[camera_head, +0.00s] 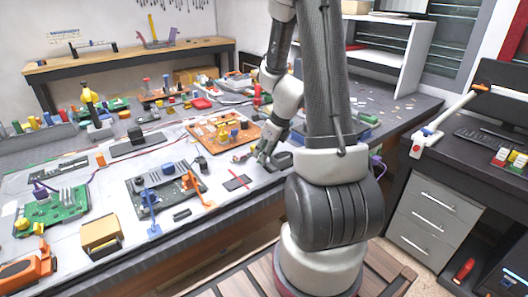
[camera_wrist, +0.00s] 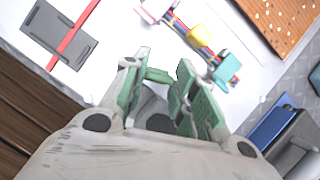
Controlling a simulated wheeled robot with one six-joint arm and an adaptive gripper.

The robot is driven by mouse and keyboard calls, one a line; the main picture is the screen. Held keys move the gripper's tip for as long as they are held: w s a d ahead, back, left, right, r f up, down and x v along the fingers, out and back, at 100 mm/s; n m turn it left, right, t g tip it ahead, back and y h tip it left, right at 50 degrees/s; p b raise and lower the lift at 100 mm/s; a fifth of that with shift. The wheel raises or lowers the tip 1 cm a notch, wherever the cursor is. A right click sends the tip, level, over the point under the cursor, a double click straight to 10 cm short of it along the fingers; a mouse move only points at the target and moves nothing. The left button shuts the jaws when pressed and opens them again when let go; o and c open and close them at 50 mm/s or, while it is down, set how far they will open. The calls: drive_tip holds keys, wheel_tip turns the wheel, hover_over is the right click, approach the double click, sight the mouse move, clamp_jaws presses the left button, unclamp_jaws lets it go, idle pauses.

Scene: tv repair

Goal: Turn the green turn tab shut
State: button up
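My gripper (camera_wrist: 160,66) is open in the wrist view, with a gap between its two green-padded fingers and white bench under it. In the head view my gripper (camera_head: 268,157) is low over the bench, right of the centre board. A teal-green piece (camera_wrist: 228,68) lies just beyond the right finger, at the end of a striped multicoloured strip with a yellow block (camera_wrist: 200,36) and a pink piece (camera_wrist: 153,10). I cannot tell for sure whether this teal piece is the green turn tab. It is apart from the fingers.
A grey plate with a red strip (camera_wrist: 58,32) lies to the left. An orange board (camera_wrist: 285,22) lies at the upper right; it also shows in the head view (camera_head: 207,131). A blue object (camera_wrist: 270,124) is at the right. Several boards and parts crowd the bench (camera_head: 110,172).

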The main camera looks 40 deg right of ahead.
drive_tip(key=c, duration=0.3)
drive_tip(key=shift+o, duration=0.2)
drive_tip(key=n+g+y, duration=0.1)
drive_tip(key=n, duration=0.3)
drive_tip(key=shift+d, duration=0.1)
drive_tip(key=shift+c, duration=0.2)
drive_tip(key=o, duration=1)
drive_tip(key=shift+o, duration=0.2)
drive_tip(key=v, duration=1.2)
drive_tip(key=shift+d, duration=0.2)
drive_tip(key=shift+w, duration=0.15)
drive_tip(key=shift+c, duration=0.4)
